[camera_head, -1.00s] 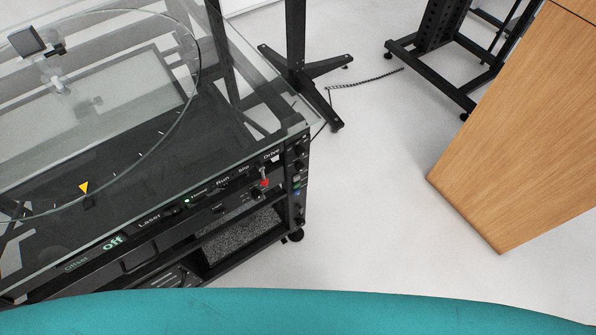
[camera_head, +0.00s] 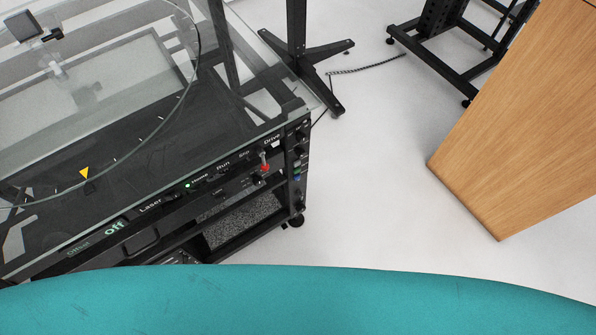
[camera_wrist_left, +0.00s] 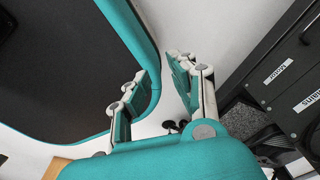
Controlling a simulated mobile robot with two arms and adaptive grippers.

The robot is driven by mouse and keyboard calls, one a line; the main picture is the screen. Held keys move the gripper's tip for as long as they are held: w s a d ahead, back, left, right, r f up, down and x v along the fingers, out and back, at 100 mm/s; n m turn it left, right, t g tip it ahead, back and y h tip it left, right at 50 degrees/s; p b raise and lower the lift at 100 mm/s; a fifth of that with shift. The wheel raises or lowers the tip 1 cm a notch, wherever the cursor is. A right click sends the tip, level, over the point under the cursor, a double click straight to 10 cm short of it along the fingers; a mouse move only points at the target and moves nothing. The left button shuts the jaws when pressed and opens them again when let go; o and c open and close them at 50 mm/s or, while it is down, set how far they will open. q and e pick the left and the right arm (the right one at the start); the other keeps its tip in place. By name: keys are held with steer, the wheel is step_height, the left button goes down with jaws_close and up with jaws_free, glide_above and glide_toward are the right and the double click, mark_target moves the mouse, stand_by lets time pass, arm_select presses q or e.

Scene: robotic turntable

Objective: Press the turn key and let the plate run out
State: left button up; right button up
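The turntable's clear round plate (camera_head: 190,75) lies at the upper left in the head view, with a yellow triangle marker (camera_head: 84,173) near its edge. A black control panel (camera_head: 150,207) runs along the front edge below it. Its labels include Laser, Home, Run and Drive, and a green light (camera_head: 187,185) shows beside Home. A red-tipped part (camera_head: 264,167) sits near the right end. I cannot tell which control is the turn key. My left gripper (camera_wrist_left: 160,72) is open and empty in the left wrist view. My right gripper is not in view.
A wooden panel or cabinet (camera_head: 505,130) stands at the right. Black stand legs (camera_head: 305,60) stand on the floor behind the turntable's corner. Pale floor (camera_head: 370,160) lies open between. Black labelled housing (camera_wrist_left: 285,85) is right of my left gripper.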

arm_select(q)
jaws_close()
steer(key=shift+a, duration=0.1)
stand_by(1.0)
